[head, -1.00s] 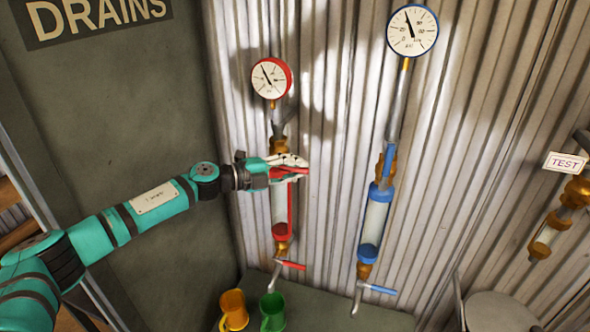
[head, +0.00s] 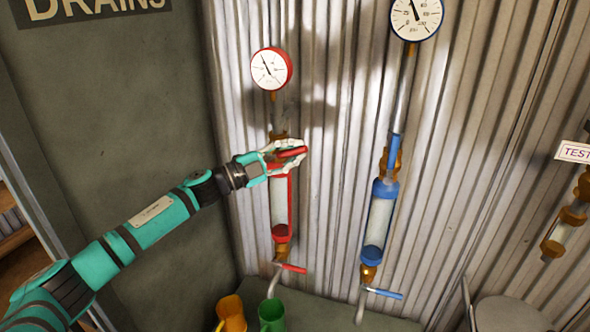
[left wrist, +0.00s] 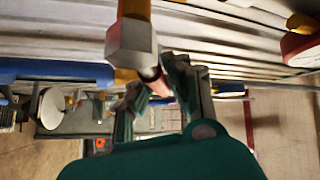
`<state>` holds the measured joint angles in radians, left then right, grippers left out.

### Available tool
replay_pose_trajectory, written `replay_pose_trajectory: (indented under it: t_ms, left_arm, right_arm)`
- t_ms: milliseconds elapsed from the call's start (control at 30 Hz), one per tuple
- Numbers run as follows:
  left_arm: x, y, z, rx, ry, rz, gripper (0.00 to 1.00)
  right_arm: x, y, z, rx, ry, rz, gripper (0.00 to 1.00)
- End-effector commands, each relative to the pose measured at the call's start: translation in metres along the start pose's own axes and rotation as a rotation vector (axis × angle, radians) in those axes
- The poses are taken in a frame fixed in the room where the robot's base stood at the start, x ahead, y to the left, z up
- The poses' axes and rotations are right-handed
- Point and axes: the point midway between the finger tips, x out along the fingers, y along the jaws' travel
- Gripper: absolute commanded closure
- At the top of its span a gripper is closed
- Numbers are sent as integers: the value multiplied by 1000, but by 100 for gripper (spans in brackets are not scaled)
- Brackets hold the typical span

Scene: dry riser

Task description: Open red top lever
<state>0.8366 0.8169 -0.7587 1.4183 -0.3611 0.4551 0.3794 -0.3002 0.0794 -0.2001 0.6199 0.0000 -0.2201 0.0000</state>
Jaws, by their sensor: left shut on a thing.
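The red top lever (head: 292,152) sticks out at the top of the red-trimmed sight glass (head: 280,205), below the red-rimmed gauge (head: 271,69). It points to the right and is tilted slightly upward. My left gripper (head: 284,154) is shut on the lever, and its fingers hide part of it. In the left wrist view, the fingers (left wrist: 155,95) close around the lever beside a brass and grey valve body (left wrist: 131,45). My right gripper is not in view.
A blue-trimmed sight glass (head: 378,222) with its own gauge (head: 416,15) stands to the right. A red bottom lever (head: 292,268) and a blue bottom lever (head: 385,293) sit lower. A corrugated wall is behind.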

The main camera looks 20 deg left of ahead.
Motion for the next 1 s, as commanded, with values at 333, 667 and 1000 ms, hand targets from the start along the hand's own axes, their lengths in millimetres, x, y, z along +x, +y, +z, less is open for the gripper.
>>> replay_pose_trajectory:
  t_ms: [333,667,1000]
  left_arm:
    - [-7,-22,1,-229,67,-239,100]
    - [-17,-42,5,-446,128,-455,100]
    - [-28,-57,12,-631,180,-639,100]
  right_arm:
    - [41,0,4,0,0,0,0]
    - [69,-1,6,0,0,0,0]
    - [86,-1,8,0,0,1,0]
